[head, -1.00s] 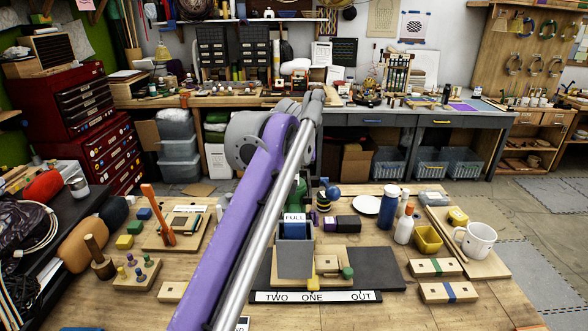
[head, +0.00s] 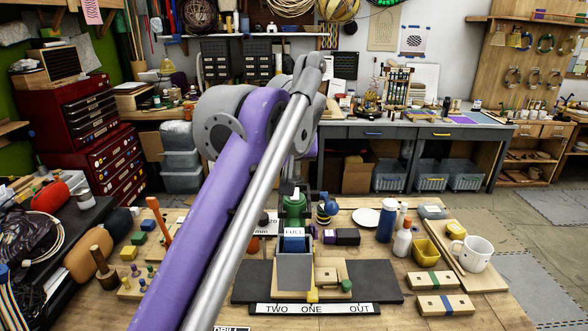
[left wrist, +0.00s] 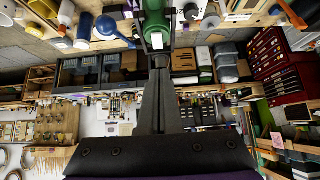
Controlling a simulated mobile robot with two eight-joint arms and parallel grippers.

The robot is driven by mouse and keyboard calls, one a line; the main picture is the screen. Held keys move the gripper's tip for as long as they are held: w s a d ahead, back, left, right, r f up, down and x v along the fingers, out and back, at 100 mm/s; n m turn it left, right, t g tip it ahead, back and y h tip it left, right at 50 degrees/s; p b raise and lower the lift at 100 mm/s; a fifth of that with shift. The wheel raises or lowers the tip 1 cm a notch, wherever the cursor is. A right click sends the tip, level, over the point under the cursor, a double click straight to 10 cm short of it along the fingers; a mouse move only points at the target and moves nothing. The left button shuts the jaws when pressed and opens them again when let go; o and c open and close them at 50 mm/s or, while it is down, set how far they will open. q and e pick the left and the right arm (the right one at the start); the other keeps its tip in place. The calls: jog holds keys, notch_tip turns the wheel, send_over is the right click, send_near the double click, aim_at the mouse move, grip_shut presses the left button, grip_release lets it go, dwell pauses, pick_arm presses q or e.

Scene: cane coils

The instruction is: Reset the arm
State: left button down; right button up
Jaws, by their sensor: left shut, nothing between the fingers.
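My left arm (head: 228,205) is purple and grey. It reaches up through the middle of the head view and hides part of the bench. My left gripper shows in the left wrist view (left wrist: 160,62) as dark fingers shut together with nothing between them. A green object (left wrist: 154,22) is just beyond the fingertips in that view; I cannot tell whether they touch. My right gripper is in neither view.
A red tool chest (head: 85,120) stands at the left. Open space lies above the table.

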pick_arm(q)
jog(key=shift+s+d+r, duration=0.1)
jog(key=shift+s+r, duration=0.1)
jog(key=shift+r, duration=0.15)
jog(key=shift+s, duration=0.1)
